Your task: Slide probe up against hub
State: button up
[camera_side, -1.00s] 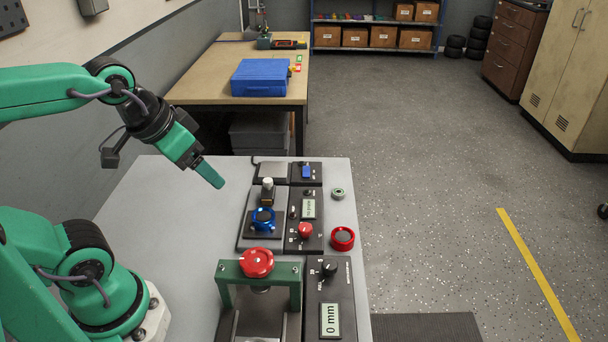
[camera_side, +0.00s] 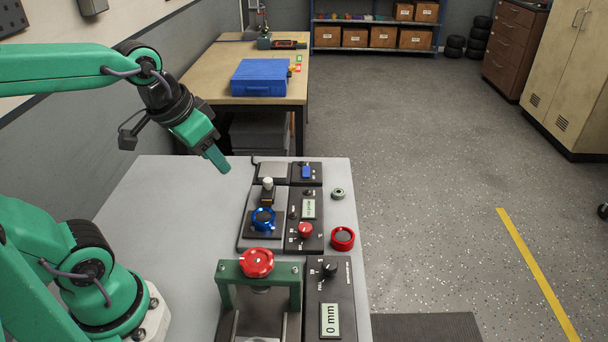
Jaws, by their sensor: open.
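The hub looks to be the blue round part (camera_side: 263,221) on a dark square plate of the bench unit. The probe looks to be the small dark block with a white knob on top (camera_side: 267,190), just behind the blue hub. A narrow gap seems to lie between them; I cannot tell its width. My gripper (camera_side: 217,158) is open and empty, in the air above the bench, left of and higher than the probe. It touches neither part. Its fingers overlap in this view, so the gap between them is hidden.
A control panel with a small display (camera_side: 309,208) and a red knob (camera_side: 305,230) adjoins the hub. A green press frame (camera_side: 228,271) with a red handwheel (camera_side: 257,262) stands in front. A red ring (camera_side: 343,238) lies to the right. The bench's left part (camera_side: 170,225) is clear.

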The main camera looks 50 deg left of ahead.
jog(key=w+a+f+g, duration=0.3)
jog(key=w+a, duration=0.1)
jog(key=w, duration=0.7)
jog(key=g, duration=0.2)
send_over(268, 180)
notch_tip(268, 180, down, 8)
jog(key=shift+a+f, duration=0.1)
jog(key=shift+f, duration=3.85)
grip_shut()
